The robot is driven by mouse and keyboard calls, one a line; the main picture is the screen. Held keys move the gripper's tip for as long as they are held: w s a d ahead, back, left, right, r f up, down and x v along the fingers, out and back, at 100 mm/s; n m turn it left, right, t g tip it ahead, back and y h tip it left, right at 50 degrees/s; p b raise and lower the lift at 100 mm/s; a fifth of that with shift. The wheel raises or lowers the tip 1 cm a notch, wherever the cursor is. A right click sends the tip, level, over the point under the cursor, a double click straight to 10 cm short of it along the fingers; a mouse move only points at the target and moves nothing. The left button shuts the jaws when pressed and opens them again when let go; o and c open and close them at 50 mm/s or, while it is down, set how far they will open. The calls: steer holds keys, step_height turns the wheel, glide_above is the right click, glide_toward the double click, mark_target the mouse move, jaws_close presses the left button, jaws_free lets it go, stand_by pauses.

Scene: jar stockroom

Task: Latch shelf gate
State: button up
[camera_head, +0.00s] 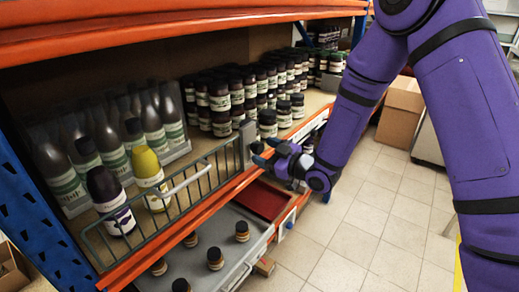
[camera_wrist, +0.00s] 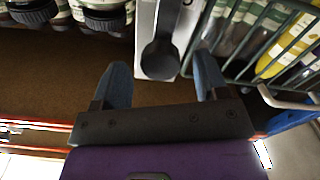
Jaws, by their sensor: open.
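The shelf gate (camera_head: 205,187) is a grey-green wire panel with a pale handle bar, standing along the shelf's front edge before bottles. In the wrist view the gate (camera_wrist: 272,47) is at the upper right, its handle (camera_wrist: 287,101) below. The latch is a dark rounded lever (camera_wrist: 160,58) on a light grey plate (camera_wrist: 143,36); the plate also shows in the head view (camera_head: 247,141) at the gate's right end. My gripper (camera_head: 265,151) is open, close to the plate. In the wrist view its blue fingers (camera_wrist: 162,80) lie either side of the lever's lower end. I cannot tell whether they touch it.
A yellow bottle (camera_head: 147,167) stands behind the gate. A grey tray (camera_head: 222,262) sits below the shelf.

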steer(key=shift+x, duration=1.25)
steer(key=shift+c, duration=0.4)
steer(key=c, duration=0.8)
steer(key=shift+c, duration=0.2)
